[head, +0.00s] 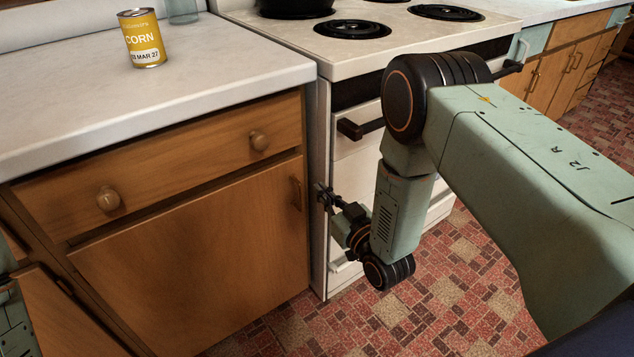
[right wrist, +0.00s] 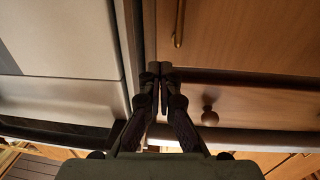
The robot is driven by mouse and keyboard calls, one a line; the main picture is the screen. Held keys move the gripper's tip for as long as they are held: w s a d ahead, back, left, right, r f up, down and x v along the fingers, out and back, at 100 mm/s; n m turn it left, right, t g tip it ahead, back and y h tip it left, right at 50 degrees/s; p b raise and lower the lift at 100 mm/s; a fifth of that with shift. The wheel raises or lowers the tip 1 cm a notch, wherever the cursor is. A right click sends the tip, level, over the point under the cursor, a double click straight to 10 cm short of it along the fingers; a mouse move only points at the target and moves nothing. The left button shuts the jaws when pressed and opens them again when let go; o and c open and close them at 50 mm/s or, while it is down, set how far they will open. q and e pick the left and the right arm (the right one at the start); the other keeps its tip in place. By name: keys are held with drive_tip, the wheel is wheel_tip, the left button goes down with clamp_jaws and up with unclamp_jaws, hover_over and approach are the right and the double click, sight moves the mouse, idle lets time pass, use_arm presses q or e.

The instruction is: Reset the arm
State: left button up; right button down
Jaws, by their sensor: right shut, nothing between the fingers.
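My right arm reaches in from the right in the head view, folded down at the elbow. My right gripper (head: 325,197) is in front of the seam between the wooden cabinet (head: 190,262) and the white stove (head: 320,240). In the right wrist view its fingertips (right wrist: 160,70) are together with nothing between them. I cannot tell whether they touch the cabinet or stove. A small green part of my left arm shows at the head view's left edge; its gripper is not seen.
A yellow corn can (head: 142,40) stands upright on the white counter (head: 200,85), with a glass (head: 182,10) behind it. A dark pan (head: 295,6) sits on the stove top. Cabinet drawer and door are shut. The tiled floor (head: 460,290) below my right arm is clear.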

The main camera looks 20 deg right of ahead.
drive_tip(key=p+v, duration=0.1)
drive_tip(key=v, duration=0.5)
drive_tip(key=shift+d+f+p, duration=0.25)
drive_tip(key=shift+p, duration=0.15)
drive_tip(key=s+f+m+g+h+p, duration=0.1)
drive_tip(key=s+f+m+g+h, duration=0.15)
drive_tip(key=s+f+g, duration=1)
drive_tip(key=s+r+g+p, duration=0.2)
drive_tip(key=s, duration=0.8)
drive_tip(key=s+r+g+h+p, duration=0.1)
drive_tip(key=s+r+g, duration=0.2)
drive_tip(key=s, duration=0.7)
drive_tip(key=shift+s+d+r+p, duration=0.2)
drive_tip(key=shift+d+p, duration=0.15)
